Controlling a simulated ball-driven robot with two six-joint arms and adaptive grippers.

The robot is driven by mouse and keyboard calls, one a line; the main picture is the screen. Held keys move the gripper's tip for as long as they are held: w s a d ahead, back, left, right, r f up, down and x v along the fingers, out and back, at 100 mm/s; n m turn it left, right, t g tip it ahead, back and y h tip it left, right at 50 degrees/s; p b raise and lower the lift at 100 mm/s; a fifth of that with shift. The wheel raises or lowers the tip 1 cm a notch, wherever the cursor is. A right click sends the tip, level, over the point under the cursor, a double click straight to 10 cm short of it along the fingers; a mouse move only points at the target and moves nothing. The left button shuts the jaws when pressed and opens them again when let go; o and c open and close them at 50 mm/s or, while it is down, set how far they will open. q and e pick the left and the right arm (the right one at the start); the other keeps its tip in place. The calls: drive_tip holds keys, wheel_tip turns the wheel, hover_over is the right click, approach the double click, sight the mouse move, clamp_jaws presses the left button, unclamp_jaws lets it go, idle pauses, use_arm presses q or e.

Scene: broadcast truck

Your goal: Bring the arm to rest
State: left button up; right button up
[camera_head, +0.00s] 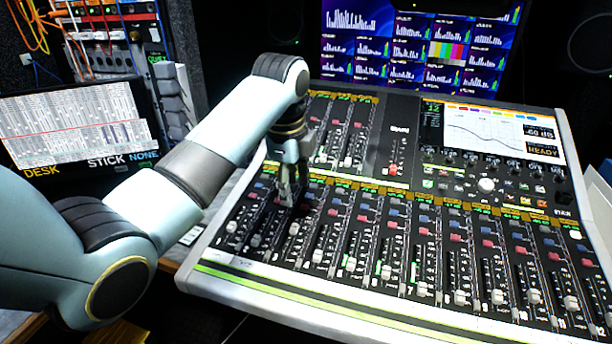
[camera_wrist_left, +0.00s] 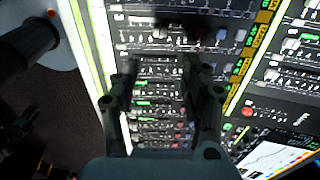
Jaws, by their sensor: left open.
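My left arm comes in from the left in the head view and bends down over the mixing console (camera_head: 300,278). My left gripper (camera_head: 290,190) points down above the left part of the console, close over its upper fader rows. In the left wrist view the two dark fingers of the left gripper (camera_wrist_left: 160,85) stand apart with only console faders and buttons between them. The gripper holds nothing. I cannot tell from these views whether its tips touch the panel. My right gripper is not in view.
A small screen (camera_head: 490,130) is set in the console's upper right. A large monitor (camera_head: 410,45) stands behind. At left are a screen reading DESK, STICK and NONE (camera_head: 75,125) and a rack with orange cables (camera_head: 100,40). The space above the console's right half is free.

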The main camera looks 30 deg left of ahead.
use_arm(q)
drive_tip(key=s+d+n+t, duration=0.25)
drive_tip(key=s+n, duration=1.15)
drive_tip(key=s, duration=1.4)
drive_tip(key=s+a+f+g+b, duration=0.1)
drive_tip(key=s+f+b, duration=0.15)
drive_tip(key=f, duration=1.45)
drive_tip(key=s+a+f+g+b, duration=0.1)
drive_tip(key=f+b, duration=0.3)
drive_tip(key=f, duration=1.4)
drive_tip(key=s+f+g+b, duration=0.1)
drive_tip(key=s+f+b, duration=0.4)
drive_tip(key=s+f, duration=1.2)
drive_tip(key=shift+a+f+n, duration=0.4)
drive_tip(key=shift+f, duration=0.4)
